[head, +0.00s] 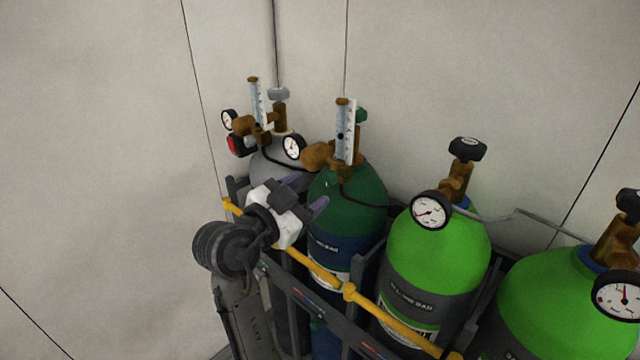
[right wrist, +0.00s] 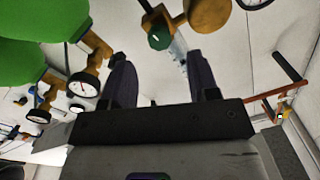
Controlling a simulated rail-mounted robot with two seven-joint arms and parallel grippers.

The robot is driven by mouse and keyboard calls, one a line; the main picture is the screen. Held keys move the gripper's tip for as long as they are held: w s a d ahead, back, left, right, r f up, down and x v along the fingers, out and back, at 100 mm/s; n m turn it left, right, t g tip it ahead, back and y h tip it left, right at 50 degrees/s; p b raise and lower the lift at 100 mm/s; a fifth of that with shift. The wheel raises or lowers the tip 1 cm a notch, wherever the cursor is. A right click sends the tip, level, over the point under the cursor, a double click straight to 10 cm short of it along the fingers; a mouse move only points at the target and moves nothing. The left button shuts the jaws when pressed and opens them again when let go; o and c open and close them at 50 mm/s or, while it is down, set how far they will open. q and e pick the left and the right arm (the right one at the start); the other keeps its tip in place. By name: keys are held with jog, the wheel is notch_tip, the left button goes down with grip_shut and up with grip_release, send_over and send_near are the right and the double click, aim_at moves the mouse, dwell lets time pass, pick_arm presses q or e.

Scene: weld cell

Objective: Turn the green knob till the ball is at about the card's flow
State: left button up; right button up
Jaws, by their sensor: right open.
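The green knob (right wrist: 158,38) shows in the right wrist view beside a brass regulator body (right wrist: 208,14), beyond and between my fingertips. Above that cylinder stands a clear flow tube (head: 343,120) with a pale scale; a small dark spot partway up looks like the ball (head: 341,135). I cannot make out the card or its figure. My right gripper (head: 307,194) is open and empty, in front of the dark green cylinder's left shoulder; it also shows in the right wrist view (right wrist: 160,75). My left gripper is not in view.
A grey cylinder (head: 270,163) with another flow tube (head: 257,103) stands at the left. Bright green cylinders (head: 435,250) with gauges (head: 431,210) stand at the right. A yellow bar (head: 315,268) crosses the dark rack's front. The wall is close behind.

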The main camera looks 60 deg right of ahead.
jog(key=w+a, duration=0.1)
jog(key=a, duration=0.7)
jog(key=shift+w+a, duration=0.25)
jog(key=shift+a, duration=0.1)
